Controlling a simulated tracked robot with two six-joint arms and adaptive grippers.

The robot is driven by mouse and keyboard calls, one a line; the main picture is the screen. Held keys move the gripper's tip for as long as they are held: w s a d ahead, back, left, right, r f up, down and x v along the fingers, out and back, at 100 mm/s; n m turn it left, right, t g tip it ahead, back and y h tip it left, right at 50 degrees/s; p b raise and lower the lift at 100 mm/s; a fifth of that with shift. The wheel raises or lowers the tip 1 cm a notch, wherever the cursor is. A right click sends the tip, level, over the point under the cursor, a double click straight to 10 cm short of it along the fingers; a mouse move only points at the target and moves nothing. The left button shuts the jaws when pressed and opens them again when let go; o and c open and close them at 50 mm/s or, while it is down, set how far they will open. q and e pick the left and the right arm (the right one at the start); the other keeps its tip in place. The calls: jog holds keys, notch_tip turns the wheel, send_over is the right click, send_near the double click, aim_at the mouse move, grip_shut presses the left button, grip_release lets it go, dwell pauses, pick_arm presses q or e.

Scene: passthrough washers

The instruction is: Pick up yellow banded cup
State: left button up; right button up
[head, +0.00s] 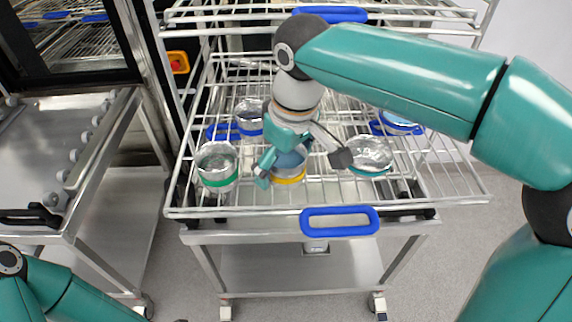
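The yellow banded cup (289,179) is a metal cup with a yellow band low on its side. It stands on the wire rack (420,185) near the front middle. My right gripper (301,169) comes down over it from above, with one finger at the cup's left side and the other out to its right. The fingers are spread, and a gap shows between the right finger and the cup. The gripper hides part of the cup's rim and back. Of my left arm only links show at the lower left; its gripper is not in view.
A green banded cup (217,178) stands left of the yellow one, a teal banded cup (369,160) right of it. Blue banded cups stand behind, at left (249,120) and right (400,121). A blue handle (340,231) is at the rack's front edge. An upper rack overhangs the back.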

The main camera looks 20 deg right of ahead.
jog(key=c, duration=1.2)
jog(key=shift+r, duration=0.15)
notch_tip(320, 180, up, 20)
jog(key=p, duration=0.5)
